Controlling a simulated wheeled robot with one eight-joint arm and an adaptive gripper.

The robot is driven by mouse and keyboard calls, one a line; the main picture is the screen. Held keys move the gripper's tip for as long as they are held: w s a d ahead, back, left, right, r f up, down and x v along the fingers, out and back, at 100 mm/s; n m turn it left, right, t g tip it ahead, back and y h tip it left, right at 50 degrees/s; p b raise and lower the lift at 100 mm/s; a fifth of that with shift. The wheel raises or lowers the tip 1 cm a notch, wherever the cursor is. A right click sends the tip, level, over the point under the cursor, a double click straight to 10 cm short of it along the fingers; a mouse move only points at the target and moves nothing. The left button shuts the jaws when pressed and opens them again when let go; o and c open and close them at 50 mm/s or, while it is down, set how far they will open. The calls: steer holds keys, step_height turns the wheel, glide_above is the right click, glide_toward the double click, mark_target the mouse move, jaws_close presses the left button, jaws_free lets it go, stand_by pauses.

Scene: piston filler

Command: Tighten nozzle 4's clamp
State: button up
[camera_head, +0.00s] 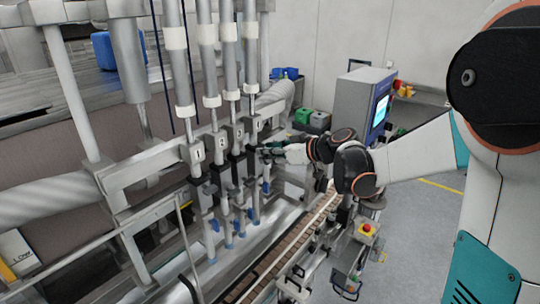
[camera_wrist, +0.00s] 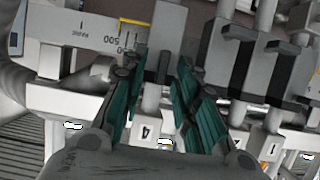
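Nozzle 4 (camera_head: 253,126) is the rightmost of the numbered nozzles in the head view. Its number plate (camera_wrist: 146,132) appears upside down between my fingers in the wrist view. My gripper (camera_head: 264,150) is just below and to the right of that plate. In the wrist view my gripper (camera_wrist: 155,68) has its two teal fingers spread apart with a clear gap. A grey block (camera_wrist: 168,38), apparently nozzle 4's clamp, stands just beyond the fingertips. I cannot tell whether a finger touches it. In the head view the gripper partly hides this clamp.
Nozzle 1 (camera_head: 197,154), nozzle 2 (camera_head: 222,145) and nozzle 3 (camera_head: 238,135) stand close by on the left. Dark clamp handles (camera_wrist: 240,33) stick out beside my fingers. A conveyor (camera_head: 285,240) runs below. A control screen (camera_head: 381,108) stands behind my arm.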

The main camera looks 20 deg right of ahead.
steer(key=shift+a, duration=0.1)
steer(key=shift+c, duration=0.5)
jaws_close()
steer(key=shift+w+f+b, duration=0.1)
steer(key=shift+b, duration=0.2)
steer(key=shift+w+d+f+m+g+y+b, duration=0.2)
steer(key=shift+m+y+b, duration=1.05)
steer(key=shift+m+b, duration=1.05)
steer(key=shift+w+d+f+m+g+y+b, duration=0.1)
steer(key=shift+d+f+m+g+y+b, duration=0.15)
steer(key=shift+m+y+b, duration=1.5)
steer(key=shift+w+d+f+m+g+y+b, duration=0.2)
steer(key=shift+m+y+b, duration=0.5)
steer(key=shift+m+b, duration=2.15)
steer(key=shift+s, duration=0.15)
steer(key=shift+f, duration=0.1)
